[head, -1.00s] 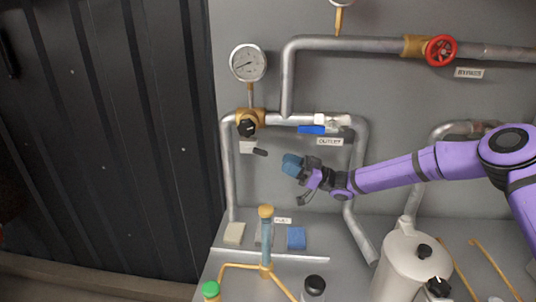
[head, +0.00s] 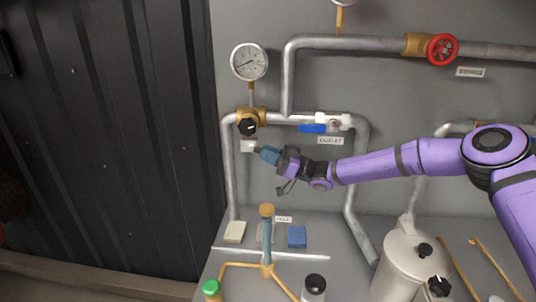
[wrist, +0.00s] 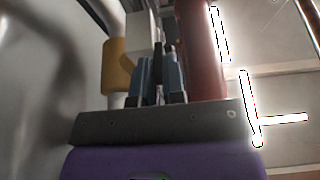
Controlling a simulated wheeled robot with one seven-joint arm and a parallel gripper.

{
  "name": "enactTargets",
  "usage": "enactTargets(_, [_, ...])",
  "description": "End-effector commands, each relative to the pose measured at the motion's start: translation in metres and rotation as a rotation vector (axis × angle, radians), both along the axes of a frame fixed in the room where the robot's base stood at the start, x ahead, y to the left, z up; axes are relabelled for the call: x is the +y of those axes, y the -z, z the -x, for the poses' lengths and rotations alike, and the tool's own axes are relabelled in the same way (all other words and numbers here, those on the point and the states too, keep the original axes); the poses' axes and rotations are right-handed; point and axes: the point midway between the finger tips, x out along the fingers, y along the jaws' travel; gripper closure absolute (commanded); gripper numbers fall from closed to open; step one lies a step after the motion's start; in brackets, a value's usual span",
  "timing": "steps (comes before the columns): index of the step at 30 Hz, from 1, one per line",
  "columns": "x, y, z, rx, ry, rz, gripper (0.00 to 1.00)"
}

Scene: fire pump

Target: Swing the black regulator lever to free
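The black regulator lever (head: 257,149) is a short dark bar beside a small white block (head: 247,146), below the brass regulator body (head: 257,116) and its black knob (head: 248,127). Most of the lever is hidden by the blue fingers of my gripper (head: 265,154), which are right at it. In the wrist view my gripper (wrist: 159,75) has its two fingers close together with a narrow gap. Something dark shows between and just beyond them, near the white block (wrist: 143,35). I cannot tell whether the fingers clamp the lever or only straddle it.
A pressure gauge (head: 249,62) is above the regulator. A blue-handled outlet valve (head: 312,128) is on the pipe to the upper right, and a red bypass wheel (head: 442,49) farther right. Blocks and a blue stand (head: 267,238) are on the bench below.

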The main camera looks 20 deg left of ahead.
Motion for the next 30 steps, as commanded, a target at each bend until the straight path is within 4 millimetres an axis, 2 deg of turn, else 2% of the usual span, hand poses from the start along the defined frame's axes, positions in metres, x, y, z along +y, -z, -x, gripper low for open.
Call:
enactTargets(8, [0.000, -0.001, 0.000, -0.005, -0.001, 0.014, 1.00])
enactTargets(24, [-0.002, -0.015, 0.001, -0.062, -0.003, 0.249, 1.00])
enactTargets(30, [-0.003, -0.017, 0.000, -0.069, -0.001, 0.288, 1.00])
